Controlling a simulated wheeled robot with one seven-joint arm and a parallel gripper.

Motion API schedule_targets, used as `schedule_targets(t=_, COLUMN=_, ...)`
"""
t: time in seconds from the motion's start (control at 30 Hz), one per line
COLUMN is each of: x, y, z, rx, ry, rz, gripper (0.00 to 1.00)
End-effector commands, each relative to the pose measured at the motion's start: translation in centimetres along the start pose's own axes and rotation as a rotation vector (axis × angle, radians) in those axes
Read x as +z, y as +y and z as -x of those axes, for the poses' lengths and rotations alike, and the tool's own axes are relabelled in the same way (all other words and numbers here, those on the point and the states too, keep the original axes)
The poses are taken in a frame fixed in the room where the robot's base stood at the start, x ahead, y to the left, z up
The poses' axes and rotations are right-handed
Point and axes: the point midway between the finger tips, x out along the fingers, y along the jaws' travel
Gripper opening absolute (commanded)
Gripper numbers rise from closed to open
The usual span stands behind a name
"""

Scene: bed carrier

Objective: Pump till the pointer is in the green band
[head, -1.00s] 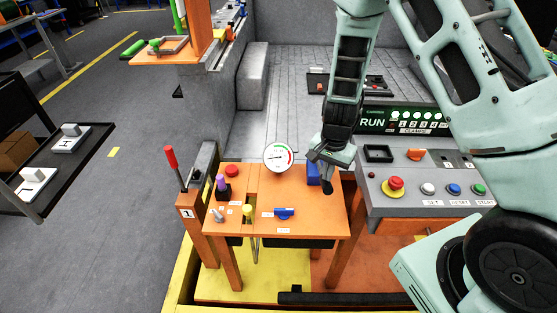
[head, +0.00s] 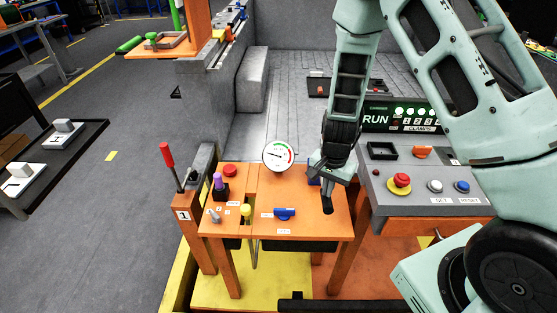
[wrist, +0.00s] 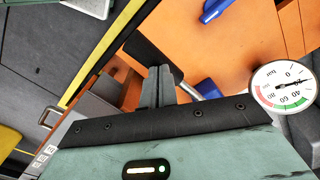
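The round white gauge (head: 278,156) stands at the back edge of the orange table (head: 300,231); it also shows in the wrist view (wrist: 284,86). Its pointer lies to the left in the head view, short of the green band; a red band follows the green. The pump has a blue body (wrist: 208,89) and a metal rod running to a black handle (wrist: 150,48). My gripper (head: 327,186) is at the table's right side, beside the pump.
A red-handled lever (head: 167,155) stands at the table's left. A red button (head: 230,170), purple knob (head: 218,181), yellow knob (head: 246,210) and blue valve handle (head: 284,213) are on the tabletop. A grey button console (head: 400,205) stands close on the right.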

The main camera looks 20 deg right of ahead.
Motion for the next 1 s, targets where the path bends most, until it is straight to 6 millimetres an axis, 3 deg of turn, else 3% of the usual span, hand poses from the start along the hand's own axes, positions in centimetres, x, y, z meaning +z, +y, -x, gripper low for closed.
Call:
schedule_targets(t=0.67, x=0.6, y=0.4, z=-4.8, rx=-0.001, ry=0.002, rz=0.0, gripper=0.0)
schedule_targets(t=1.0, x=0.4, y=0.2, z=-2.5, rx=-0.001, ry=0.002, rz=0.0, gripper=0.0)
